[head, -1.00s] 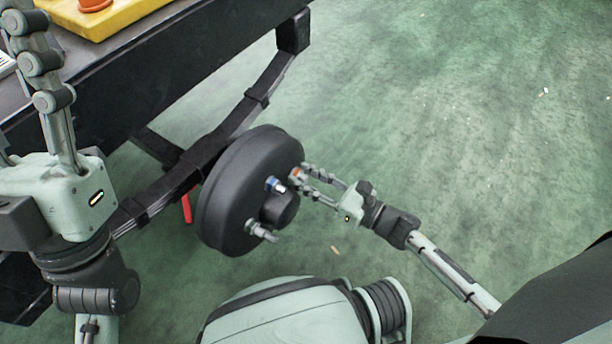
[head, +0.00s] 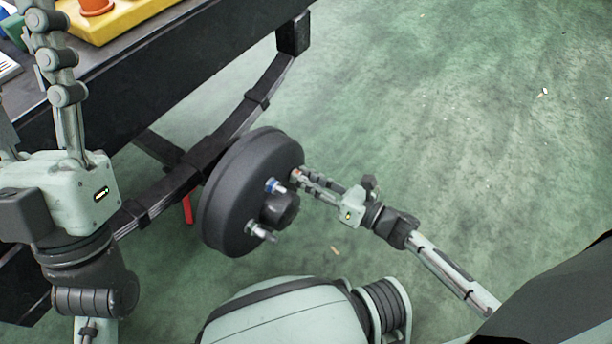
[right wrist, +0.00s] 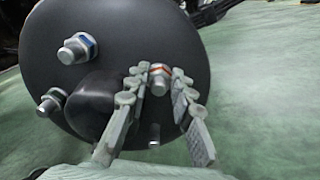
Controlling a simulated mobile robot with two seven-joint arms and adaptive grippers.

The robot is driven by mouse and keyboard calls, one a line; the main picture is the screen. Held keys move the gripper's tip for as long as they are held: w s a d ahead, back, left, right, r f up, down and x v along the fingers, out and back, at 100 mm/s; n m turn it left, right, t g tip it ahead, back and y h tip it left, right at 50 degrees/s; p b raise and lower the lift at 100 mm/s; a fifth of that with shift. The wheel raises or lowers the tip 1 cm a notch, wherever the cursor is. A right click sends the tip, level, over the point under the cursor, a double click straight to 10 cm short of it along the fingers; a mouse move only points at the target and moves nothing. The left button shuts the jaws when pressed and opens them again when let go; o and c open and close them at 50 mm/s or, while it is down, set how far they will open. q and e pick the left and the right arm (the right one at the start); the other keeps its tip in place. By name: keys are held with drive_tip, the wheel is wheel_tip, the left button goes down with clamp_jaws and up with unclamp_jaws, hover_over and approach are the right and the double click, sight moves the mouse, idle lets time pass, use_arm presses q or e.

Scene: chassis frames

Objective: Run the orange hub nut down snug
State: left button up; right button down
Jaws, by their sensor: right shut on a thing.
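The orange hub nut (right wrist: 160,69) sits on a stud of the black hub drum (right wrist: 195,35). In the head view the drum (head: 222,215) faces right, with the nut (head: 296,174) at its right edge, partly hidden by fingers. My right gripper (right wrist: 158,80) has its two fingers on either side of the nut and stud, shut on the nut. In the head view my right gripper (head: 301,177) reaches in from the right. My left gripper (head: 28,28) points up beside the bench, its fingers apart and nothing seen between them.
A blue-collared nut (head: 273,185) and a pale-collared nut (head: 255,230) sit on other studs around the hub's centre boss (head: 280,208). A leaf spring (head: 165,190) runs behind the drum. A dark bench (head: 150,72) carries a yellow tray (head: 125,18).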

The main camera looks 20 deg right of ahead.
use_arm(q)
drive_tip(key=w+d+f+g+y+p, duration=0.2)
drive_tip(key=w+f+g+p, duration=0.3)
drive_tip(key=f+g, duration=0.4)
drive_tip(key=shift+w+d+f+m, duration=0.3)
drive_tip(key=shift+w+d, duration=0.35)
drive_tip(key=shift+w, duration=0.15)
use_arm(e)
drive_tip(key=shift+d+f+m, duration=0.1)
drive_tip(key=shift+f+m, duration=0.05)
drive_tip(key=shift+m, duration=3)
drive_tip(key=shift+f+m, duration=0.15)
drive_tip(key=shift+m, duration=2.95)
drive_tip(key=shift+d+f+m, duration=0.1)
drive_tip(key=shift+f+m, duration=0.05)
drive_tip(key=shift+m, duration=3)
use_arm(q)
drive_tip(key=shift+r, duration=0.1)
use_arm(e)
drive_tip(key=c, duration=1.6)
unclamp_jaws()
